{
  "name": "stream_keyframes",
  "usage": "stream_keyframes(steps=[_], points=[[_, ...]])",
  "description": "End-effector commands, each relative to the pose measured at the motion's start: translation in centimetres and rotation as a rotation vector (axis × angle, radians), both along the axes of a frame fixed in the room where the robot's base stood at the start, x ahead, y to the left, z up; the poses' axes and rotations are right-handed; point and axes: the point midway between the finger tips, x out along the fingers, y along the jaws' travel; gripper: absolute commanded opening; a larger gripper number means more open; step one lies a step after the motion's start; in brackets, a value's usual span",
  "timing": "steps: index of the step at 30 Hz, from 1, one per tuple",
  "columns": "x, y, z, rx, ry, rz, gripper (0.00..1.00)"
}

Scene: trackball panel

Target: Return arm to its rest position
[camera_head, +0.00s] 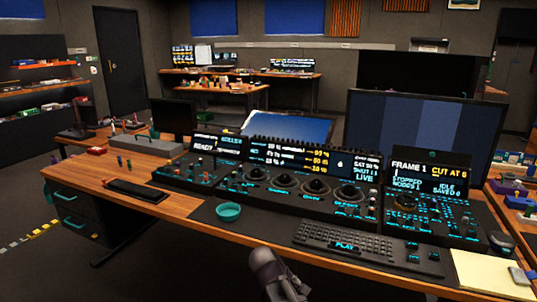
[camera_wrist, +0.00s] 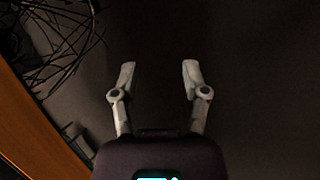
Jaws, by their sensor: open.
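My gripper (camera_wrist: 158,78) shows in the wrist view with its two pale fingers spread apart and nothing between them. Behind the fingers is a dark, plain surface. In the head view, part of my arm shows at the bottom centre, in front of the desk's front edge. The trackball panel (camera_head: 262,205) stands on the wooden desk (camera_head: 75,183), with several dark trackballs in a row and lit screens above them. My arm is apart from the panel.
A keyboard (camera_head: 343,243) and a teal bowl (camera_head: 228,211) lie on a dark mat near the desk's front edge. Yellow paper (camera_head: 490,275) lies at the right. In the wrist view, tangled black cables (camera_wrist: 60,40) hang at the upper left beside a wooden edge (camera_wrist: 30,120).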

Motion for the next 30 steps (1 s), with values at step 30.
stream_keyframes(steps=[30], points=[[-7.4,-9.9,-0.7,0.563,0.015,-0.876,0.58]])
